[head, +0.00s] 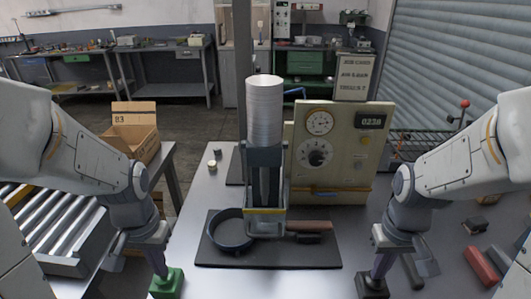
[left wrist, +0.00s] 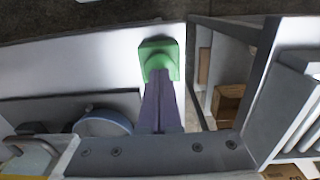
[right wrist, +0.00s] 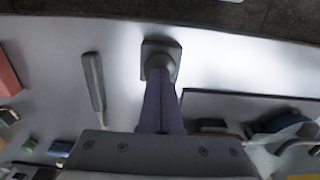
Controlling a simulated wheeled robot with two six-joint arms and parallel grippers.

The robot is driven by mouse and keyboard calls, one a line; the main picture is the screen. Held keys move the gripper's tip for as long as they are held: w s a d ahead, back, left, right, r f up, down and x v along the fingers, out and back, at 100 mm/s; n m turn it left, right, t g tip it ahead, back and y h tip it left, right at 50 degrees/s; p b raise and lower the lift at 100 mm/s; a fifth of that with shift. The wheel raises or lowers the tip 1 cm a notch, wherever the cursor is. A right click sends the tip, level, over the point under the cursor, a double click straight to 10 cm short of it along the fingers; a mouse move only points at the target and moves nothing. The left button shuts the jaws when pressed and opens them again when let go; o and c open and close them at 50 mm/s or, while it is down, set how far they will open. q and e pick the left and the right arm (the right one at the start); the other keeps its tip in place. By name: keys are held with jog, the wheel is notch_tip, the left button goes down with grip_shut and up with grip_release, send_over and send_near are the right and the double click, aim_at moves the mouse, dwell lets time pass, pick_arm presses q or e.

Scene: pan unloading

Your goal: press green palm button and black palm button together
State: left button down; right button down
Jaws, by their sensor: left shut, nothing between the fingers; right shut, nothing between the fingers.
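The green palm button (head: 167,284) stands on the table at the front left in the head view. My left gripper (head: 162,273) is shut and empty, pointing down with its tips at the button's top. The left wrist view shows the green button (left wrist: 159,50) right at the fingertips (left wrist: 158,75). The black palm button (head: 372,288) stands at the front right. My right gripper (head: 375,276) is shut and empty, with its tips at that button's top. The right wrist view shows the black button (right wrist: 160,50) at the fingertips (right wrist: 160,75). Whether either button is pushed down I cannot tell.
A dark mat (head: 215,258) between the arms carries a metal column (head: 264,110) and a blue-rimmed ring (head: 231,242). A cream control panel (head: 345,150) stands behind. Red blocks (head: 481,266) lie at the right; a roller conveyor (head: 55,225) stands at the left.

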dwell(0.6)
